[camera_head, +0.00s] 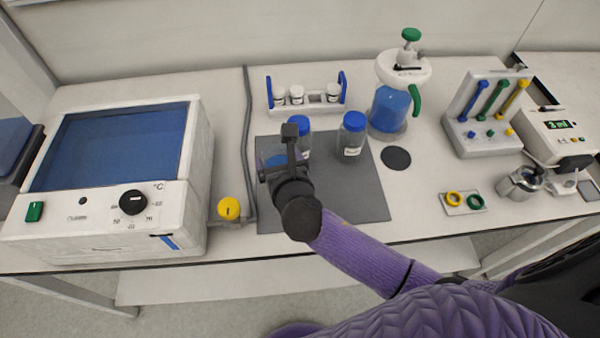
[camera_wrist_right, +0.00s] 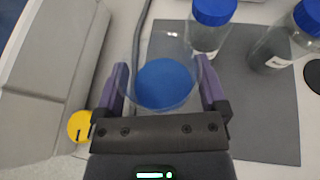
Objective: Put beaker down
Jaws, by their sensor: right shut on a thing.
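A clear glass beaker (camera_wrist_right: 162,80) with blue liquid is between the fingers of my right gripper (camera_wrist_right: 165,92), which is shut on it. In the head view, the beaker (camera_head: 268,155) is partly hidden by my right gripper (camera_head: 284,165). It looks upright, over the left part of the grey mat (camera_head: 345,200). I cannot tell whether its base touches the mat. My left gripper is not in view.
Two blue-capped bottles (camera_head: 353,135) (camera_head: 304,135) stand on the mat, one close behind the beaker. A vial rack (camera_head: 310,108) stands behind. A heating bath (camera_head: 105,215), grey cable (camera_head: 247,130) and yellow knob (camera_head: 229,208) are left. The mat's front right is clear.

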